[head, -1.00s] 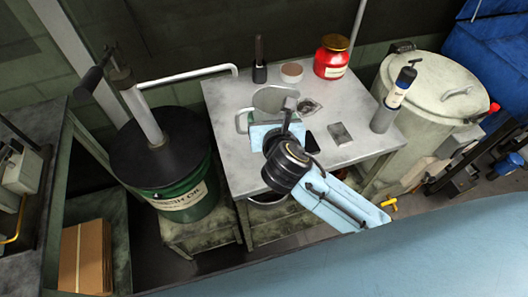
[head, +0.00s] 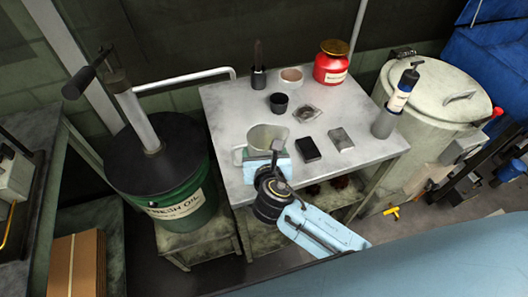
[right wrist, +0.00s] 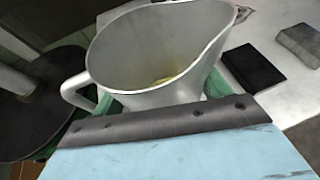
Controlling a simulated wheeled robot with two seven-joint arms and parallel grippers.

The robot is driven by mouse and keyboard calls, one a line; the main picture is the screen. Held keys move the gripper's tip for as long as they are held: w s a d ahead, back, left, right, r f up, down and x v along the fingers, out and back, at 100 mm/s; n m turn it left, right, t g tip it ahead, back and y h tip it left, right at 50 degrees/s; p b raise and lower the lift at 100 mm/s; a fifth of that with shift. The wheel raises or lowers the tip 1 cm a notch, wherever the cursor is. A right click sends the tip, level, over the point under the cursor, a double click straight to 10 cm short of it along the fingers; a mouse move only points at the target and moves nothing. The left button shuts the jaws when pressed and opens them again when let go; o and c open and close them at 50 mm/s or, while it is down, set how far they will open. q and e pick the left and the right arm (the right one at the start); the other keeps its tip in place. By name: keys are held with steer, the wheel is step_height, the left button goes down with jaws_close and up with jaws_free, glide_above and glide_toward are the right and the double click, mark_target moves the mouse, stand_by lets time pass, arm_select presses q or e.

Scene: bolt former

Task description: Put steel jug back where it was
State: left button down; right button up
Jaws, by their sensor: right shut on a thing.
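The steel jug (head: 264,139) is at the front left of the grey work table in the head view. It looks upright there, with its handle to the left. In the right wrist view the jug (right wrist: 165,50) fills the upper middle, its open mouth showing a little yellowish liquid inside. My right gripper (head: 273,157) is at the near side of the jug and shut on it; the fingertips are mostly hidden. Whether the jug's base touches the table cannot be told. My left gripper is not in view.
The table (head: 225,104) also holds a black cup (head: 278,103), a black block (head: 308,150), a grey block (head: 341,139), a red jar (head: 331,62) and a grease tube (head: 398,100). A green oil drum (head: 185,208) stands left, a lidded bin (head: 440,95) right.

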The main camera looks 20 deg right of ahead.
steer(key=o, duration=1.2)
steer(key=shift+o, duration=0.2)
steer(key=shift+r, duration=0.15)
steer(key=p+v, duration=0.2)
steer(key=v, duration=1)
